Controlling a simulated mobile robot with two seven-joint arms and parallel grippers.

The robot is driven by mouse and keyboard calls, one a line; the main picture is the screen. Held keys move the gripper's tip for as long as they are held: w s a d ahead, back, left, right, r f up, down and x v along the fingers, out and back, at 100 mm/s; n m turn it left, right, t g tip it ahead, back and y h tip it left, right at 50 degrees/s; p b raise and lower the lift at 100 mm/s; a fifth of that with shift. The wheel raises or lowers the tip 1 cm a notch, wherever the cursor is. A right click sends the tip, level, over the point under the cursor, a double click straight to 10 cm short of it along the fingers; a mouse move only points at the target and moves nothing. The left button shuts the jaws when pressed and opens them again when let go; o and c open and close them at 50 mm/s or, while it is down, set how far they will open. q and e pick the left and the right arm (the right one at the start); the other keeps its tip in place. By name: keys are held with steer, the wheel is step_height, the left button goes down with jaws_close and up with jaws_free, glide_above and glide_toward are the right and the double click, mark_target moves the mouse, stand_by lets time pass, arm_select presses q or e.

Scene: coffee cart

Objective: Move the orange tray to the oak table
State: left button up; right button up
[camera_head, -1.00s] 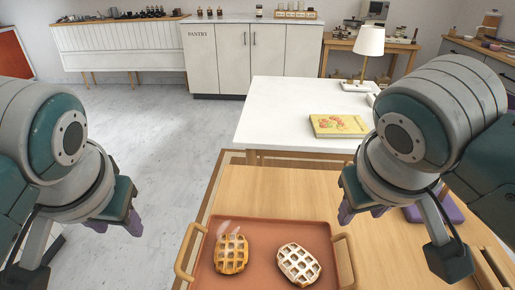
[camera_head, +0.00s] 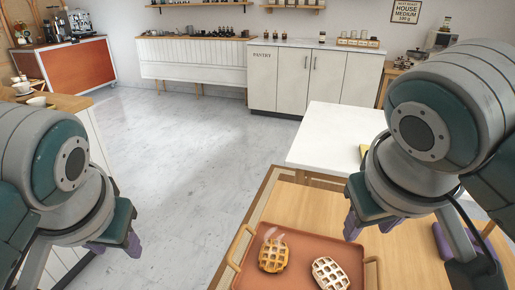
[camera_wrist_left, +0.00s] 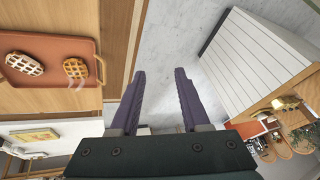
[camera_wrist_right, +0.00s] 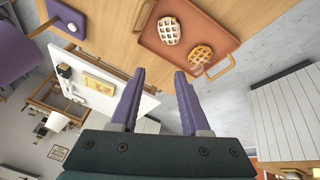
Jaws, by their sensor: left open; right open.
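The orange tray (camera_head: 305,246) lies on a light wooden table (camera_head: 318,209) at the bottom of the head view. It has wooden handles at its ends and holds two waffles, one browner (camera_head: 273,256) and one paler (camera_head: 329,273). It also shows in the left wrist view (camera_wrist_left: 50,43) and in the right wrist view (camera_wrist_right: 188,10). My left gripper (camera_head: 115,250) is open and empty, left of the tray and apart from it. My right gripper (camera_head: 368,228) is open and empty, above the table just right of the tray. Neither gripper touches the tray.
A white table (camera_head: 335,137) stands beyond the wooden table. A white pantry cabinet (camera_head: 314,78) and a white slatted counter (camera_head: 195,68) line the back wall. A wood-topped counter (camera_head: 62,102) with cups is at left. The pale floor (camera_head: 190,150) between is clear.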

steer(key=v, duration=0.4)
steer(key=shift+d+r, duration=0.1)
steer(key=shift+r, duration=0.05)
arm_select(q)
steer(key=s+a+r+m+h+p, duration=0.1)
steer(key=s+a+r+h+p, duration=0.1)
steer(key=s, duration=1.7)
arm_select(e)
steer(key=s+d+f+n+g+y, duration=0.1)
steer(key=s+f, duration=0.1)
steer(key=s, duration=0.6)
steer(key=s+d+f+y, duration=0.1)
steer(key=s+d+f, duration=0.1)
steer(key=s, duration=0.7)
arm_select(q)
step_height(320, 180, up, 38)
steer(key=p, duration=3.8)
steer(key=shift+s+r+m+g, duration=0.25)
steer(key=shift+s+m+g, duration=0.05)
steer(key=shift+s+g, duration=0.1)
arm_select(e)
step_height(320, 180, up, 38)
steer(key=shift+a, duration=0.1)
